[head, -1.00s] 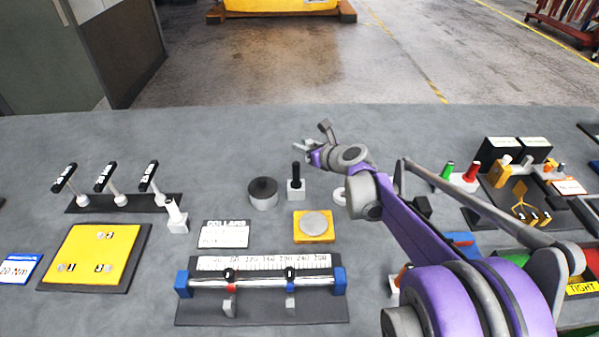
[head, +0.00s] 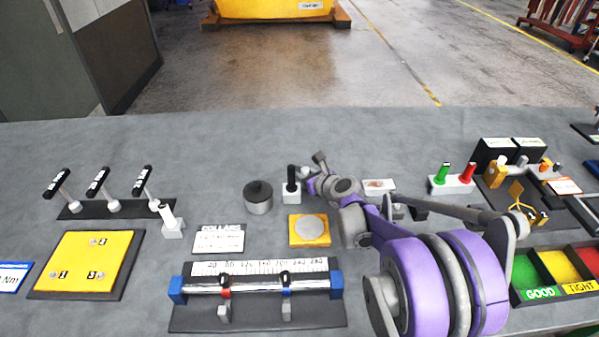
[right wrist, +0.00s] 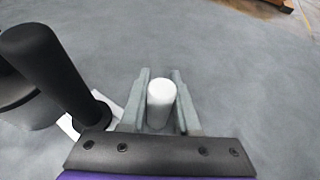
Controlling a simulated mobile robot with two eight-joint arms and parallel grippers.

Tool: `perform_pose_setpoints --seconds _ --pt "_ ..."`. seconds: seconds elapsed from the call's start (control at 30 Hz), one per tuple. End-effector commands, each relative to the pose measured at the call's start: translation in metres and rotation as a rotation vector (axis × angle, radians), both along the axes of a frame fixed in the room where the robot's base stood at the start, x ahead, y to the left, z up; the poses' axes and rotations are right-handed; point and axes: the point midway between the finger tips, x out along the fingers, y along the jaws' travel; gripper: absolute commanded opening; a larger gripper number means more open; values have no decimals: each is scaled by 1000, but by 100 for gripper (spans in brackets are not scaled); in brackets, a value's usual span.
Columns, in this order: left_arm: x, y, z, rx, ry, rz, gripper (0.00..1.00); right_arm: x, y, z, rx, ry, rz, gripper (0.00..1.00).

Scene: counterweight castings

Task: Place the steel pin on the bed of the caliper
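A pale cylinder, apparently the steel pin (right wrist: 161,105), stands upright between my right gripper's (right wrist: 161,98) two fingers in the right wrist view. The fingers are close on both sides; I cannot tell whether they press on it. In the head view my right gripper (head: 306,174) is just right of the white block (head: 291,195) with the black handle, and the pin is too small to make out. The likely caliper is the scaled rail (head: 255,283) with a red and a blue slider, over a dark bed (head: 255,318) at the front. My left gripper is not in view.
The black handle (right wrist: 55,75) is close left of the right gripper. A dark round weight (head: 258,200) stands left of the block. A yellow pad with a grey disc (head: 310,230) lies between block and rail. A collars card (head: 218,239) is beside it.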

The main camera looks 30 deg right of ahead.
Motion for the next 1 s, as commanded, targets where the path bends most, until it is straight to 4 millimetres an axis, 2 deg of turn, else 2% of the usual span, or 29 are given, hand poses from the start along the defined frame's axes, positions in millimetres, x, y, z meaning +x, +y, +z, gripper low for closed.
perform_pose_setpoints --seconds 0.07,0.43,0.57,0.8,1.0 --pt "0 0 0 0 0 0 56 0 0 0 -1 1 0 42" --pt "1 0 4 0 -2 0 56 0 0 5 -1 0 1 42" --pt "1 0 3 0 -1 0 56 -18 -2 11 -1 1 -3 42" --pt "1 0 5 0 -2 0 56 -67 -4 31 -2 1 -4 42" --pt "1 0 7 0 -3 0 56 -98 -5 44 -1 1 -2 42"
